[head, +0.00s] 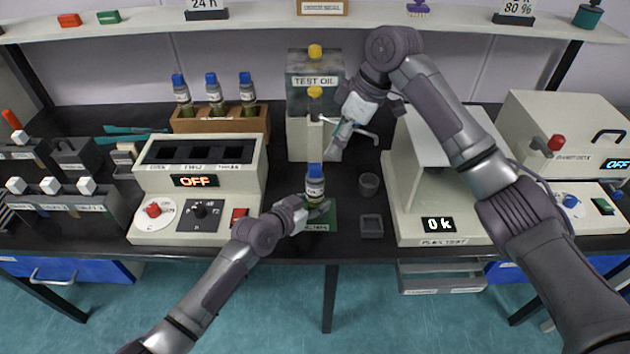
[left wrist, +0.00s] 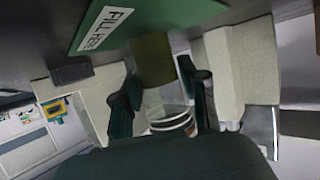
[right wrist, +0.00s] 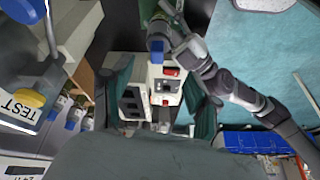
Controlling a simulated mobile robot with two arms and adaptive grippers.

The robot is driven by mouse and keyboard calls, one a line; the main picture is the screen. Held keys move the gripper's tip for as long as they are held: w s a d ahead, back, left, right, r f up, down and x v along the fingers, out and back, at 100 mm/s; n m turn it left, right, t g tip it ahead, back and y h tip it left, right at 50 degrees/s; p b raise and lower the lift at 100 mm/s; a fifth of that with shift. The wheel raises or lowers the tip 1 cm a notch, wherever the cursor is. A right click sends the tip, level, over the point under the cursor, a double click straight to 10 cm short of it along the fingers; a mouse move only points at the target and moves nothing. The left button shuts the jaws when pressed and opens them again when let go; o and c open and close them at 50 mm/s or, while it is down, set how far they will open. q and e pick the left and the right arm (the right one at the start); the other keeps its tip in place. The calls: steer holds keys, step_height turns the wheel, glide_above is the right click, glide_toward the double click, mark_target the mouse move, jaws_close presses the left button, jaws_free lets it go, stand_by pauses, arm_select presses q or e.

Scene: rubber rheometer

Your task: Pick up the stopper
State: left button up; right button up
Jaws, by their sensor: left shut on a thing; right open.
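A bottle (head: 315,190) with a white label and a blue stopper (head: 315,171) on top is upright over the green fill mat (head: 330,219). I cannot tell whether its base touches the mat. My left gripper (head: 318,208) is shut on the bottle's lower part, and its olive body (left wrist: 153,58) shows between the fingers in the left wrist view. The stopper also shows in the right wrist view (right wrist: 157,46). My right gripper (head: 342,142) is open and empty, above and behind the bottle, beside the test oil tank (head: 313,80).
A wooden rack (head: 218,124) with several blue-capped bottles stands at the back left. Beige instruments (head: 205,185) stand left and right (head: 425,205).

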mark_target(315, 166)
steer(key=s+a+r+m+t+h, duration=0.2)
steer(key=s+a+m+t+h, duration=0.2)
steer(key=m, duration=1)
steer(key=shift+m, duration=0.5)
steer(key=x, duration=0.5)
steer(key=shift+w+f, duration=0.2)
steer(key=shift+f, duration=0.15)
steer(key=shift+w+x, duration=0.1)
steer(key=shift+x, duration=1.3)
steer(key=shift+w+x, duration=0.15)
steer(key=shift+x, duration=1.3)
steer(key=shift+a+r, duration=0.1)
steer(key=c, duration=1)
steer(key=shift+c, duration=0.2)
